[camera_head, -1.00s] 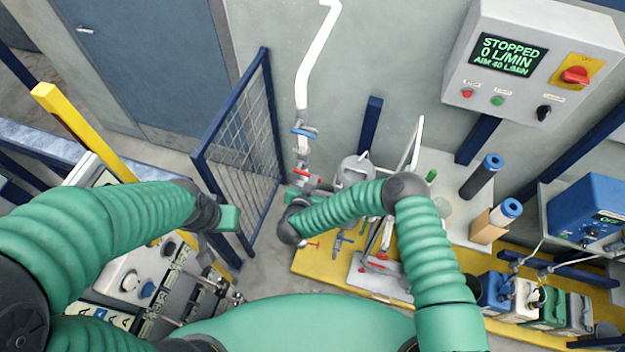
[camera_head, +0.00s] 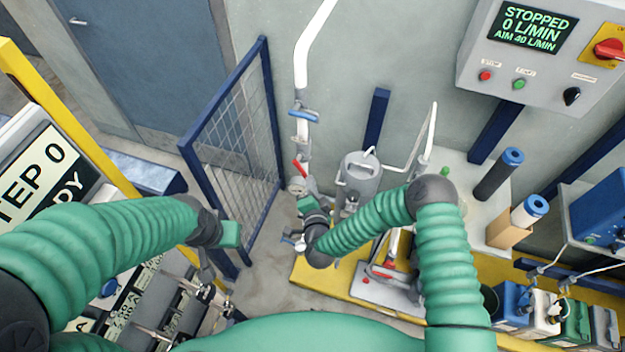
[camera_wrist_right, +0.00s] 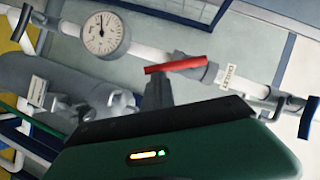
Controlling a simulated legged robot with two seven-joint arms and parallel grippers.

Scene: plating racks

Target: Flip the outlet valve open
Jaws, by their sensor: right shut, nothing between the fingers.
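The outlet valve has a red lever (camera_head: 300,168) on the white vertical pipe, left of the grey filter vessel. In the right wrist view the red lever (camera_wrist_right: 176,66) sits beside a hanging tag that seems to read OUTLET (camera_wrist_right: 228,77). It lies at an angle to the pipe. My right gripper (camera_head: 306,204) is just below the lever in the head view. In the wrist view its dark fingertips (camera_wrist_right: 158,92) are shut and empty, right at the lever; I cannot tell whether they touch. My left gripper (camera_head: 230,234) hangs by the mesh gate, its jaws unclear.
A blue-handled valve (camera_head: 303,114) is higher on the pipe. A round gauge (camera_wrist_right: 105,34) is beside the red lever. The control box (camera_head: 540,60) reads STOPPED, 0 L/MIN, AIM 40 L/MIN. The mesh gate (camera_head: 240,150) stands left; the grey filter vessel (camera_head: 360,178) stands right.

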